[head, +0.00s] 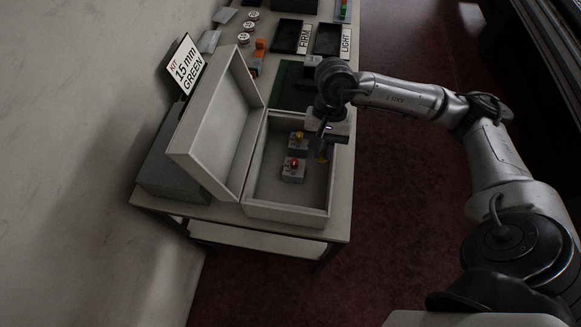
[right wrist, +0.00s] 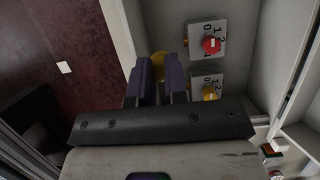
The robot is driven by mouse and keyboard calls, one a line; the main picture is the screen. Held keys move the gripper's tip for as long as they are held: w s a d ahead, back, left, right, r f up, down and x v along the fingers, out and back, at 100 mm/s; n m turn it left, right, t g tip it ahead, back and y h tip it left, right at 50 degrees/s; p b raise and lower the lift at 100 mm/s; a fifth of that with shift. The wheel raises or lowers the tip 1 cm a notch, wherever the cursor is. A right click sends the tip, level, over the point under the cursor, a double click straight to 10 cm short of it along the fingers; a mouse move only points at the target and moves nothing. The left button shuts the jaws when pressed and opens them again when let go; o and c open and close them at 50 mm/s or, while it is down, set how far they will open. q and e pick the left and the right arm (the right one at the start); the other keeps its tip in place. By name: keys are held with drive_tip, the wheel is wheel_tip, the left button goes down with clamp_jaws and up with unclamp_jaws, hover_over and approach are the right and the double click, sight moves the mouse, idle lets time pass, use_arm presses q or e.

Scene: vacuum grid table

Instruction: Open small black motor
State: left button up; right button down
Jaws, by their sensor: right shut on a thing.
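I cannot pick out a small black motor in either view. An open pale box (head: 285,212) stands on the table, its lid (head: 212,135) tilted up on the left. Inside are a grey switch block with a red knob (head: 293,168) and one with a yellow knob (head: 298,142). The right wrist view shows the red knob (right wrist: 211,45) and yellow knob (right wrist: 210,92) beside dial numbers. My right gripper (right wrist: 158,72) is over the box's right side, shut on a brass-yellow round piece (right wrist: 159,60), partly hidden by the fingers. My left gripper is out of view.
A sign reading "KIT 15 mm GREEN" (head: 186,67) stands behind the lid. Black trays with cards "FIRM" (head: 304,39) and "LIGHT" (head: 346,43), a green mat (head: 281,80) and small parts lie farther back. The wall borders the left; open red floor (head: 400,220) lies right.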

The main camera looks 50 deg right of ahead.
hover_over(279, 195)
drive_tip(key=d, duration=0.1)
drive_tip(key=f, duration=0.6)
drive_tip(key=shift+w+f, duration=0.3)
drive_tip(key=shift+w, duration=0.1)
drive_tip(key=shift+f, duration=0.4)
wheel_tip(279, 195, down, 3)
drive_tip(key=shift+f+b, duration=0.15)
drive_tip(key=shift+b, duration=0.3)
drive_tip(key=shift+f, duration=0.15)
drive_tip(key=c, duration=1.1)
unclamp_jaws()
drive_tip(key=shift+c, duration=0.2)
